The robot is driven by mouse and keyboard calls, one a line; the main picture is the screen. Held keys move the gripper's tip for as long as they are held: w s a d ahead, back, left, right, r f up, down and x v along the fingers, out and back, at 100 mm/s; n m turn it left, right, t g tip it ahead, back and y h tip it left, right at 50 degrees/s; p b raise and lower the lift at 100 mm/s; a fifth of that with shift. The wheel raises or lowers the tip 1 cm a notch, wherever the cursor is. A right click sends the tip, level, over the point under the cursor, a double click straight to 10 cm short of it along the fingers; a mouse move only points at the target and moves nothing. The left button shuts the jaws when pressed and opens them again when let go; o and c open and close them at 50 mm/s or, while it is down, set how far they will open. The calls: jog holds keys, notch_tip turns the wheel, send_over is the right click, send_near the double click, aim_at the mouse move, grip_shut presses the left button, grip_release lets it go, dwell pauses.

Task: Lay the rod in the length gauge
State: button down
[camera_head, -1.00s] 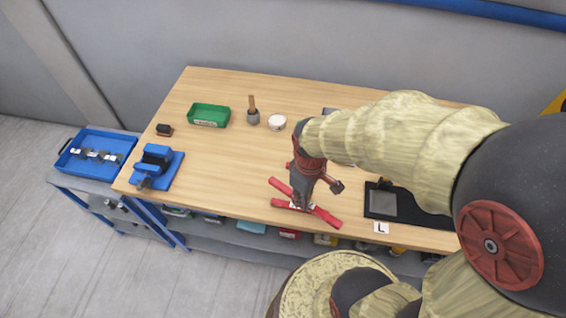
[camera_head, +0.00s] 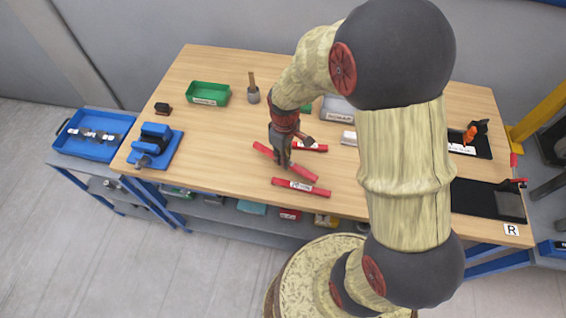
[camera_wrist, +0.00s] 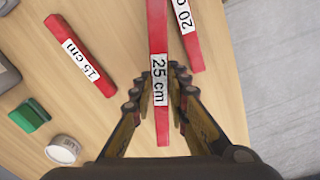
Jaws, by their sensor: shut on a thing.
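My gripper (camera_head: 283,164) is shut on a red rod (camera_head: 302,172) labelled 25 cm, near the middle of the workbench. In the wrist view the fingers (camera_wrist: 162,82) close on the sides of this rod (camera_wrist: 157,25) around its label. The rod appears raised above the bench. A red 20 cm rod (camera_wrist: 195,45) lies to its right in the wrist view, and in front of it in the head view (camera_head: 318,190). A red 15 cm rod (camera_wrist: 80,60) lies to the left. I cannot tell which fixture is the length gauge.
Black fixtures stand at the right, one with an orange part (camera_head: 470,134) and one by the R tag (camera_head: 511,229); my arm hides part of this side. A green bin (camera_head: 208,93), mallet (camera_head: 253,95) and blue vise (camera_head: 155,146) stand left. The left bench top is mostly clear.

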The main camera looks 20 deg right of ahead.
jog(key=shift+w+f, duration=0.3)
jog(key=shift+f, duration=0.05)
jog(key=shift+w+f+b, duration=0.2)
jog(key=shift+f+b, duration=0.25)
jog(key=shift+f, duration=1.2)
jog(key=shift+f, duration=0.2)
jog(key=c, duration=1.7)
grip_release()
jog(key=shift+c, duration=0.2)
jog(key=shift+r, duration=0.15)
